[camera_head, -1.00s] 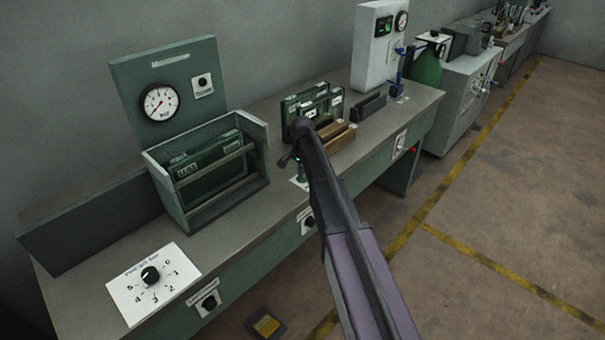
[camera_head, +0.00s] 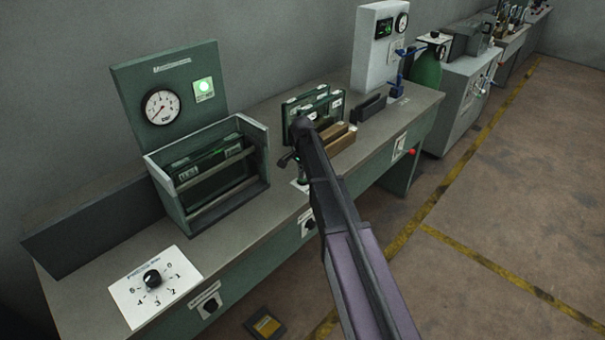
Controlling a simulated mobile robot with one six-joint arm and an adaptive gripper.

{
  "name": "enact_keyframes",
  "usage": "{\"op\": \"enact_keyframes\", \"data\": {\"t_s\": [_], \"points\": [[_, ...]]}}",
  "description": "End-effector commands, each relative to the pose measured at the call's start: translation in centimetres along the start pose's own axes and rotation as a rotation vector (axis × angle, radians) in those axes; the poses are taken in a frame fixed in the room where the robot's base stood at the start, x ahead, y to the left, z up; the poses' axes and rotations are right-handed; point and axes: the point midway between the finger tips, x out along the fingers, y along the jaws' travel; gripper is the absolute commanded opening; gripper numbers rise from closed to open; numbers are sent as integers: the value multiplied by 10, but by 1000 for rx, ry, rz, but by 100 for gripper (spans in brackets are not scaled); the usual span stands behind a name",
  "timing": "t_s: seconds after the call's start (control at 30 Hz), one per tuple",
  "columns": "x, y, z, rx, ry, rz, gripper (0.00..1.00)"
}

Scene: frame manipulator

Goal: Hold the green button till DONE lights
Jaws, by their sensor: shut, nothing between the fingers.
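The lamp (camera_head: 203,88) on the green upright panel (camera_head: 185,65) glows bright green; its label is too small to read. My gripper (camera_head: 289,161) is shut and empty. It points down over a small white plate (camera_head: 299,185) at the bench's front edge. A small green part (camera_head: 303,170) shows just below and beside it. The picture is too small to tell whether the fingers touch it, and my arm hides part of that spot.
A green open box (camera_head: 213,165) with frames inside stands left of my gripper. A white dial plate (camera_head: 155,285) lies at the bench's near left. Green frames (camera_head: 322,103) and brown blocks (camera_head: 338,137) stand just behind my arm. The floor at right is clear.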

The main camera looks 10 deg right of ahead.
Motion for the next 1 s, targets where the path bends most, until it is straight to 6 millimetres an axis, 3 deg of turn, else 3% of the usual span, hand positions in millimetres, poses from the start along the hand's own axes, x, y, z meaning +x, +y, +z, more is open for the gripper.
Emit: {"op": "enact_keyframes", "data": {"t_s": [0.1,1.0], "points": [[-15,0,0,0,2,-2,0],[-90,0,-2,1,7,-6,0]]}}
